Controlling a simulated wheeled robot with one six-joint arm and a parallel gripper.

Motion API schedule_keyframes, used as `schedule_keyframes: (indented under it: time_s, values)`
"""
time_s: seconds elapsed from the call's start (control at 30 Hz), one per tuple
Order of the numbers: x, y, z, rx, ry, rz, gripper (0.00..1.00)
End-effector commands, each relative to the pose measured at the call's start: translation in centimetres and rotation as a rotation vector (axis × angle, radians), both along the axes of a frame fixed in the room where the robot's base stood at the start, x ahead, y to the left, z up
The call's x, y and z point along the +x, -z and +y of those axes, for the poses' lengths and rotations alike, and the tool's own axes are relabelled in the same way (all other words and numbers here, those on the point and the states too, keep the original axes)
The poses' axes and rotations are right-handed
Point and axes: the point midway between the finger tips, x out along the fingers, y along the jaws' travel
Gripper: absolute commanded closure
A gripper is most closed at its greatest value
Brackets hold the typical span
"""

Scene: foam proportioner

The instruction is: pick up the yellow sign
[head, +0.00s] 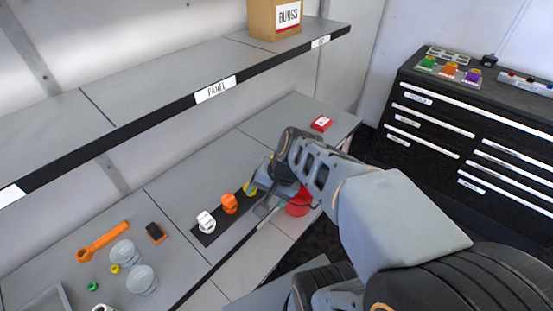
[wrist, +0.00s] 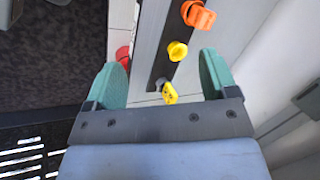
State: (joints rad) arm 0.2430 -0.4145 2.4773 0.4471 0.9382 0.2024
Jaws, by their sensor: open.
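The yellow sign (wrist: 169,93), a small yellow piece with dark marks, shows in the wrist view between my fingers, close to the gripper's palm. My gripper (wrist: 165,60) is open, with one green finger on each side of the sign and a gap to both. I cannot tell its height above the sign. In the head view my gripper (head: 266,193) is over the front edge of the counter, by the end of a black strip, and the sign is largely hidden behind it.
A yellow knob (wrist: 177,51) and an orange one (wrist: 198,16) stand in line on the black strip (wrist: 167,71). A white knob (head: 206,221) is at its other end. A red bucket-like thing (head: 298,203) is beside my gripper. A shelf (head: 150,85) overhangs the counter.

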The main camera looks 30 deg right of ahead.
Motion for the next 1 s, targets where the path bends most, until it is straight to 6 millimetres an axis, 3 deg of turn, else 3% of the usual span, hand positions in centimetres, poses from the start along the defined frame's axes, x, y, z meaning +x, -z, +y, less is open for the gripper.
schedule_keyframes:
  time_s: [0.03,0.2,0.43,0.53,0.67,1.0]
  values:
    - [0.8,1.4,-0.8,0.127,0.177,0.053,0.19]
    - [4.1,3.4,-4.2,0.575,0.765,0.166,0.19]
    - [7.0,4.9,-11.4,1.062,1.337,0.217,0.19]
    - [7.4,5.3,-13.7,1.195,1.474,0.219,0.19]
    - [8.4,6.0,-15.0,1.287,1.561,0.217,0.19]
    - [13.2,8.5,-13.3,1.307,1.579,0.218,0.19]
